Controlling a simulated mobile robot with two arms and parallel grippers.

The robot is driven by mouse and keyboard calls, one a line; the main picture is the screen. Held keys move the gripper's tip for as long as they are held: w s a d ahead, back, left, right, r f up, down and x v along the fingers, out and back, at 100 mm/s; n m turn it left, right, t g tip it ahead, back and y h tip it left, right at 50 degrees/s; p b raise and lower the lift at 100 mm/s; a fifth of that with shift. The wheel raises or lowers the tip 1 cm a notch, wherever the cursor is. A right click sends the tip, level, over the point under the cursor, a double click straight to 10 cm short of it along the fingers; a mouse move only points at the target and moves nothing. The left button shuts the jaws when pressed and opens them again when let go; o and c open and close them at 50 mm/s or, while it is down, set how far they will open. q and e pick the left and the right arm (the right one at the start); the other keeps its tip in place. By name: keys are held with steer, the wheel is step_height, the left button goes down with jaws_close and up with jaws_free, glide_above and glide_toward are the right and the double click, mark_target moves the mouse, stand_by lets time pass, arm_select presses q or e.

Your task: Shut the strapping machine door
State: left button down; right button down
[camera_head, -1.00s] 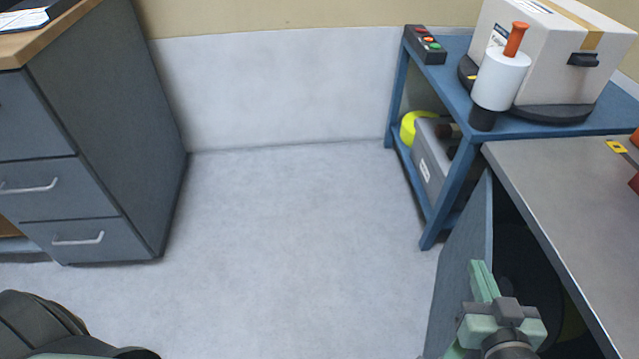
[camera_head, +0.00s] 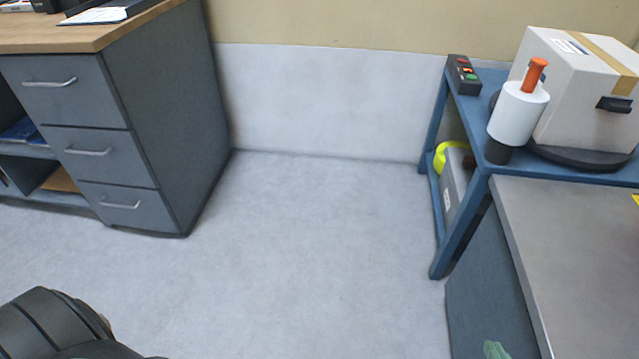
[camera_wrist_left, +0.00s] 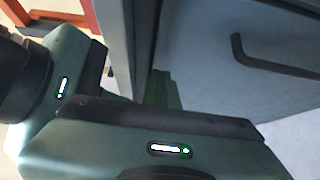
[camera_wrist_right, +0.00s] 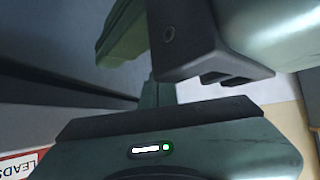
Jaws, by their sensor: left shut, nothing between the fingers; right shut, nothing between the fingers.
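The strapping machine, with a grey top (camera_head: 570,240), stands at the right edge of the head view. Its dark blue-grey door (camera_head: 485,285) shows as a panel under the top's left edge. No dark opening shows beside it; the lower part is out of frame, so I cannot tell if it is fully closed. The green tip of my right gripper (camera_head: 495,350) is just in view at the bottom, in front of the panel. In the right wrist view its fingers (camera_wrist_right: 155,92) are shut and empty. My left gripper (camera_wrist_left: 163,90) is shut and empty, near a grey panel with a dark handle (camera_wrist_left: 270,65).
A blue bench (camera_head: 465,225) behind the machine carries a carton (camera_head: 575,95), a white film roll (camera_head: 517,112) and a button box (camera_head: 463,75). A drawer cabinet (camera_head: 180,130) stands at the left. The floor between is clear.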

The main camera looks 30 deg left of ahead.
arm_select(q)
steer(key=shift+s+a, duration=0.1)
stand_by(0.3)
